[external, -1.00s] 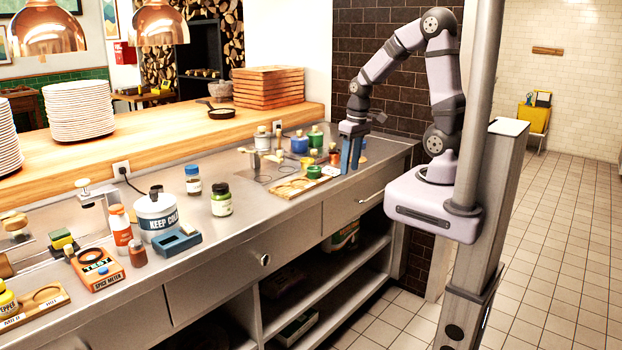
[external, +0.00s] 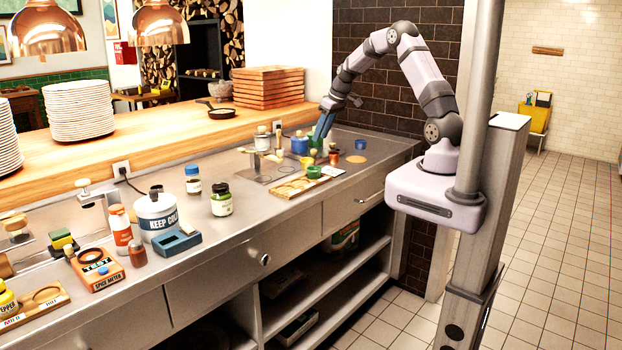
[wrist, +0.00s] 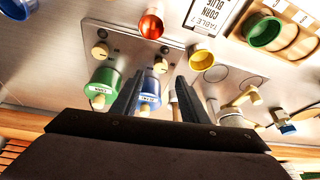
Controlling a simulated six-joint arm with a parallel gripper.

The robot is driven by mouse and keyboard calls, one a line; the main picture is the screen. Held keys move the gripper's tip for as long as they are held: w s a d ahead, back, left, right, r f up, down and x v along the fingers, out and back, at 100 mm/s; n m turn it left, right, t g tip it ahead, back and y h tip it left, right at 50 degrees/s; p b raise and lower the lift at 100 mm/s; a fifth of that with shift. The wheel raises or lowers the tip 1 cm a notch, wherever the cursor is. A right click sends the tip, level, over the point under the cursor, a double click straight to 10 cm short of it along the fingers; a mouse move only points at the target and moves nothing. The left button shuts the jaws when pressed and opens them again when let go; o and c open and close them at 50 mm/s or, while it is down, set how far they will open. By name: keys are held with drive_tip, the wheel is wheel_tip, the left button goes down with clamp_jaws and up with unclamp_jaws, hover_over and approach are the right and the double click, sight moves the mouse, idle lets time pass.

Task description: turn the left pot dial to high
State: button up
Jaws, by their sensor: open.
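Two pots with name labels stand side by side at the far end of the counter. The blue pot (external: 299,145) is on the left in the external view and the green pot (external: 316,143) is on its right. The wrist view shows them the other way round, green pot (wrist: 101,84) left and blue pot (wrist: 150,88) right. A cream dial (wrist: 160,65) sits on a steel plate in front of the blue pot; another dial (wrist: 100,50) sits before the green one. My gripper (wrist: 160,76) is open and empty. Its fingers appear either side of the blue pot's dial; contact cannot be told.
A copper cup (wrist: 151,25) and a yellow cup (wrist: 201,59) stand close to the dials. A blue cup (external: 361,144) stands to the right. A small stand (wrist: 238,110) is beside the blue pot.

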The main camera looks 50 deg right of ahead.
sight(314, 153)
drive_tip(key=shift+p+x, duration=1.15)
drive_tip(key=shift+x, duration=2.2)
clamp_jaws()
